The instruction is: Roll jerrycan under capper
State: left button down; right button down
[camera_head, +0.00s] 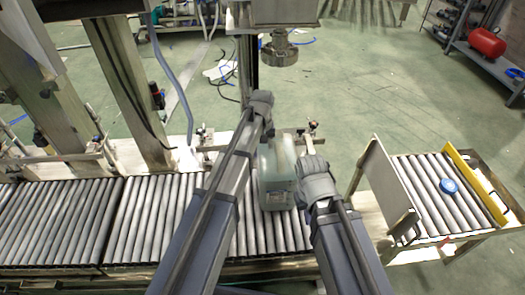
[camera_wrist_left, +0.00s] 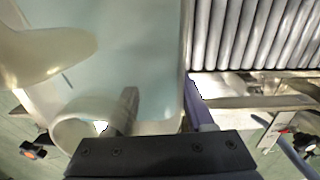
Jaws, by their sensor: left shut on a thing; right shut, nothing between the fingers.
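The jerrycan (camera_head: 276,182) is a pale, translucent blue-green container on the roller conveyor (camera_head: 68,222), between my two arms. In the left wrist view the jerrycan (camera_wrist_left: 125,45) fills much of the left side, with a moulded loop near the bottom. My left gripper (camera_head: 262,108) is at the can's far end; in its wrist view a dark finger (camera_wrist_left: 128,108) lies against the loop, and it is shut on the can there. My right gripper (camera_head: 316,178) is shut and empty beside the can's right side. The round metal capper head (camera_head: 279,50) hangs beyond the can.
Metal posts (camera_head: 122,85) rise behind the conveyor at the left.

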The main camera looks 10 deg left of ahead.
pick_arm(q)
jog(key=shift+w, duration=0.15)
jog(key=shift+c, duration=1)
grip_release()
notch_tip(320, 180, up, 8)
jog(key=p, duration=0.8)
jog(key=shift+f, duration=0.1)
